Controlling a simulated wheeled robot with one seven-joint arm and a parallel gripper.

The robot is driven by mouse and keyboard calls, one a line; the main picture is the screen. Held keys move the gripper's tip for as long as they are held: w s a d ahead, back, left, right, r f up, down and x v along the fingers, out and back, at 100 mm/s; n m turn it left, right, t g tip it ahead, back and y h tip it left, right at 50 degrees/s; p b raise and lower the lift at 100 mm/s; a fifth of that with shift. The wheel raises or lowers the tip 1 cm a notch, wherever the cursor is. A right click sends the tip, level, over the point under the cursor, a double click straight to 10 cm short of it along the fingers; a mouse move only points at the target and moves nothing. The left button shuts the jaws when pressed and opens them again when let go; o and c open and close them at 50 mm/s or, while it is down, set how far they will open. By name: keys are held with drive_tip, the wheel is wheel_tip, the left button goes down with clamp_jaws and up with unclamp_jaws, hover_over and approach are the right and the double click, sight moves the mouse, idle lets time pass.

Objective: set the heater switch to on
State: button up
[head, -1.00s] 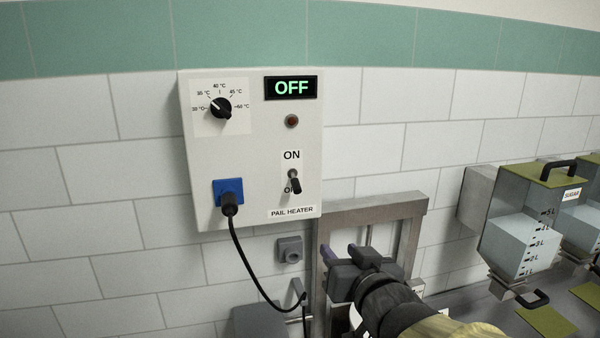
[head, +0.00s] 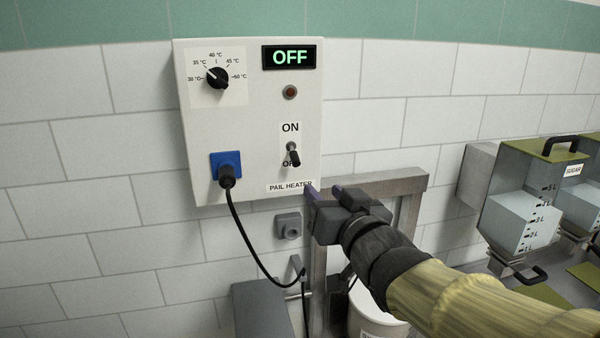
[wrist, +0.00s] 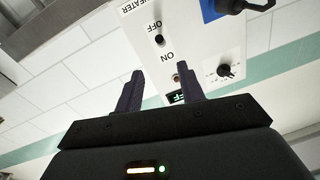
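The pail heater box (head: 250,130) is on the tiled wall, and its display (head: 289,57) reads OFF in green. The heater switch (head: 293,154) is a toggle under the ON label, with its lever tilted down over the OFF label. The red-brown lamp (head: 290,92) above it looks unlit. My gripper (head: 325,190) is just below and right of the box's lower right corner, apart from the switch. In the wrist view the two fingers (wrist: 159,88) are spread with nothing between them. The switch (wrist: 160,40) shows there upside down, beyond the fingers.
A temperature dial (head: 217,77) and a blue socket with a black plug (head: 227,171) are on the box, with a cable hanging down. A steel frame (head: 380,185) and a white pail (head: 375,318) are below right. Sugar hoppers (head: 520,205) stand at the right.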

sight(297, 161)
drive_tip(key=p+x, duration=0.5)
drive_tip(key=x, duration=0.9)
drive_tip(key=shift+w+r, duration=0.15)
drive_tip(key=shift+w, duration=0.05)
drive_tip(key=shift+w+a, duration=0.2)
drive_tip(key=shift+w, duration=0.25)
clamp_jaws()
